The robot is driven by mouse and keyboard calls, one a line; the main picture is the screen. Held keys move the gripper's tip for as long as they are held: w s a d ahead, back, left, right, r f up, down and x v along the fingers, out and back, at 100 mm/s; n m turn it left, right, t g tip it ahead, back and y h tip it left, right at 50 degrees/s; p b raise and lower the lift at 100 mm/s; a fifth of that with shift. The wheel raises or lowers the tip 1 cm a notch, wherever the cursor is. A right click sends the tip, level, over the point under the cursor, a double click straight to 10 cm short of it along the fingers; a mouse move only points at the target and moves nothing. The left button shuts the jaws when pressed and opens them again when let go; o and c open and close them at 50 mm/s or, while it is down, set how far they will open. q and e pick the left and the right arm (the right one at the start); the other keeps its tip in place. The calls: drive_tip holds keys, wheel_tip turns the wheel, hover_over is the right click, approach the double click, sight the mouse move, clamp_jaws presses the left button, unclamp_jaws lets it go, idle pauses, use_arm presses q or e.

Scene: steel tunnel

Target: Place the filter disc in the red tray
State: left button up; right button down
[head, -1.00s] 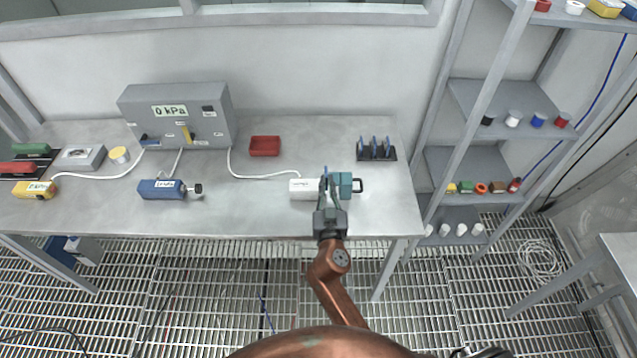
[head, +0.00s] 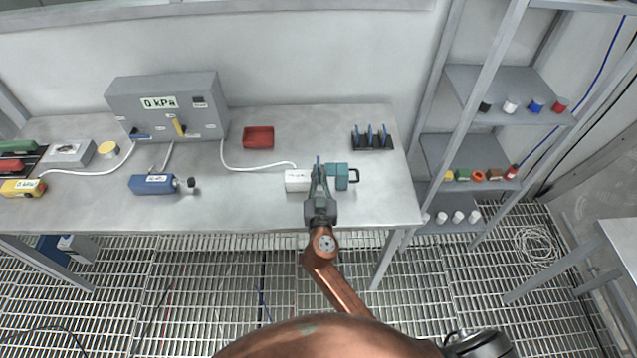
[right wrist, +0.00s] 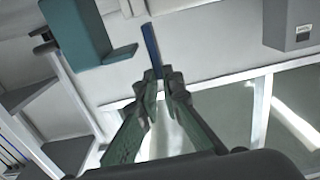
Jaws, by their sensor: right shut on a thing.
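My right gripper (head: 319,178) is over the front part of the bench, between a white box and a teal block. It is shut on a thin blue filter disc (right wrist: 152,50), seen edge-on and sticking out beyond the fingertips in the right wrist view. In the head view the disc (head: 318,161) shows as a small blue sliver at the fingertips. The red tray (head: 258,131) sits on the bench, behind and left of the gripper, and looks empty. My left gripper does not show.
The white box (head: 295,181) and the teal block with a black handle (head: 340,177) flank the gripper. A black rack (head: 373,147) with blue discs stands behind right.

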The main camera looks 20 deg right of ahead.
sight(319, 178)
wheel_tip(319, 178, down, 5)
drive_tip(key=shift+r+b, duration=0.2)
drive_tip(key=shift+b, duration=0.5)
drive_tip(key=shift+r, duration=0.1)
drive_tip(key=shift+f, duration=0.25)
drive_tip(key=c, duration=2.1)
unclamp_jaws()
drive_tip(key=shift+r, duration=0.1)
